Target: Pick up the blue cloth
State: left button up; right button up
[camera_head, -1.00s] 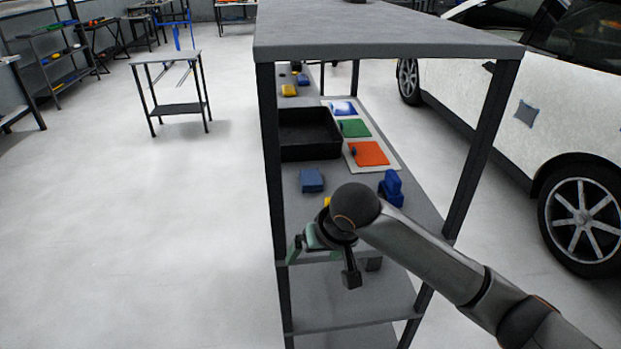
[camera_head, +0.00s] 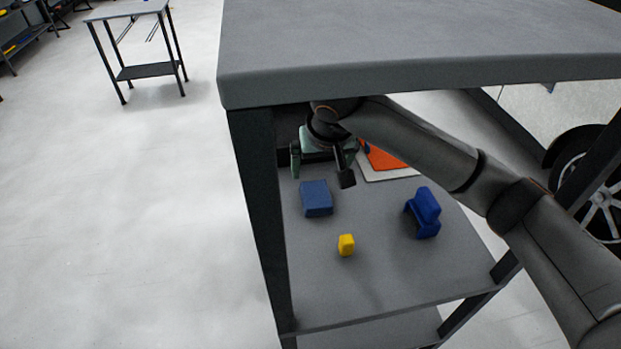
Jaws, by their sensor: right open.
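A folded blue cloth (camera_head: 316,199) lies flat on the left part of the grey shelf, near the left front post. My right gripper (camera_head: 321,176) is open and empty. It appears just behind and above the cloth, with its fingers pointing down. One finger is left of the cloth's far edge and the other is at its right. I cannot tell the exact gap between the fingers and the shelf. The right arm reaches in from the right under the top board. My left gripper is not in view.
The thick grey top board (camera_head: 420,50) overhangs the shelf closely above my arm. A yellow block (camera_head: 346,245) and a darker blue object (camera_head: 425,213) stand on the shelf. An orange sheet (camera_head: 384,158) lies behind. The shelf (camera_head: 400,270) is bare near its front edge.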

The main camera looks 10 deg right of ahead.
send_over(316, 194)
jog(key=s, duration=0.2)
notch_tip(316, 194, down, 6)
jog(key=shift+s+r, duration=0.1)
jog(key=shift+s, duration=0.05)
jog(key=shift+s+x, duration=0.2)
jog(key=shift+x, duration=2.9)
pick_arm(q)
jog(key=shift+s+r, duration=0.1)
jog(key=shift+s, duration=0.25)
pick_arm(e)
jog(key=shift+a, duration=0.1)
jog(key=shift+c, duration=0.4)
jog(key=c, duration=1.1)
pick_arm(q)
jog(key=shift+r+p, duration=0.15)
jog(key=shift+p, duration=0.2)
